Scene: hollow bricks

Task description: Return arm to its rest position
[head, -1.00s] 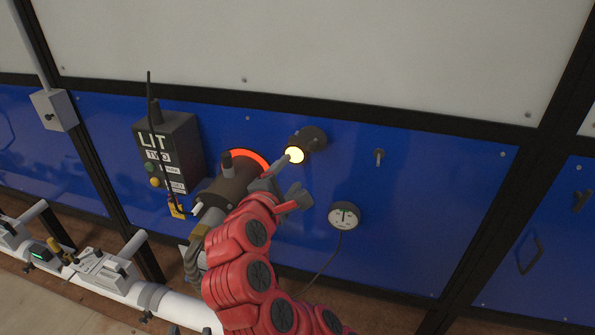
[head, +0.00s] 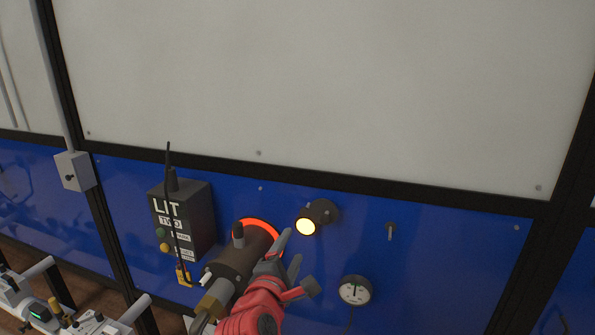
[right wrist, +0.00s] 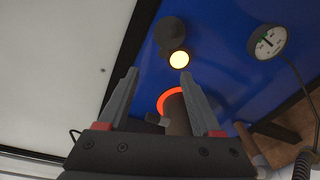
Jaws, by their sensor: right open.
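My right gripper (head: 292,268) is at the end of the red arm (head: 254,308) in the lower middle of the head view. It is open with nothing between its fingers. In the right wrist view the two grey fingers (right wrist: 158,100) stand well apart. A dark cylindrical fitting (head: 240,262) with a glowing orange-red ring is just left of the gripper in the head view; I cannot tell whether they touch. The ring also shows between the fingers in the right wrist view (right wrist: 168,97). A lit yellow lamp (head: 306,226) is on the panel above the gripper. My left gripper is not in view.
The blue panel (head: 440,255) carries a round gauge (head: 355,290) with a cable, a small toggle (head: 390,231) and a dark box marked LIT TWO (head: 196,205). Pipe fittings (head: 30,310) fill the lower left. The front of the panel at right is clear.

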